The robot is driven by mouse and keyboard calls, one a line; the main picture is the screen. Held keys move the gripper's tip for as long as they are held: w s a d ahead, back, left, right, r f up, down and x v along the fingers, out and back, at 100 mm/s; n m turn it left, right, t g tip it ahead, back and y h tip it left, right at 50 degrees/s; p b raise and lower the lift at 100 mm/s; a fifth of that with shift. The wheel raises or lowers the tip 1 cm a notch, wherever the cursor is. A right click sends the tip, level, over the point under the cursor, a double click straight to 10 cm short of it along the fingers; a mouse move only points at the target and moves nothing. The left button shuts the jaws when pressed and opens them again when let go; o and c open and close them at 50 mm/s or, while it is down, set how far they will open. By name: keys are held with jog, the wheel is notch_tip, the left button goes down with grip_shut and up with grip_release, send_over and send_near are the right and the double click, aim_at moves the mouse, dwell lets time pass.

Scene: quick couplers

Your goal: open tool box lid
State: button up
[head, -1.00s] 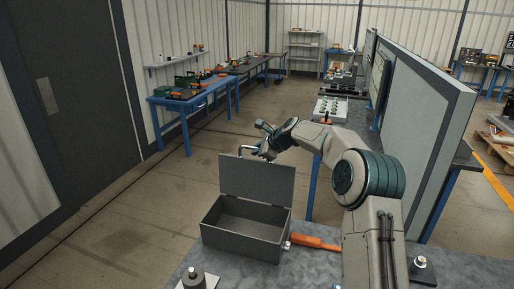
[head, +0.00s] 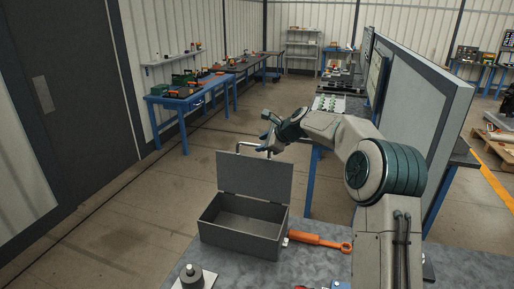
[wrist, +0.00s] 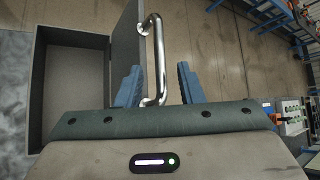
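The grey tool box (head: 240,238) stands on the bench with its lid (head: 254,179) raised, roughly upright, and the inside looks empty. A metal bar handle (head: 242,147) is on the lid's outer face; it also shows in the wrist view (wrist: 155,58). My gripper (head: 269,131) is at the lid's upper edge, beside the handle. In the wrist view my gripper (wrist: 159,84) has its two blue fingers apart, with the handle between them and a gap on each side. The box interior (wrist: 73,90) shows left of the lid.
An orange wrench-like tool (head: 320,241) lies on the bench right of the box. A grey cylindrical part on a plate (head: 193,277) is at the front. A tall grey panel (head: 425,125) stands to the right. Open floor (head: 150,200) lies left of the box.

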jog(key=v, duration=0.9)
jog(key=shift+f, duration=0.1)
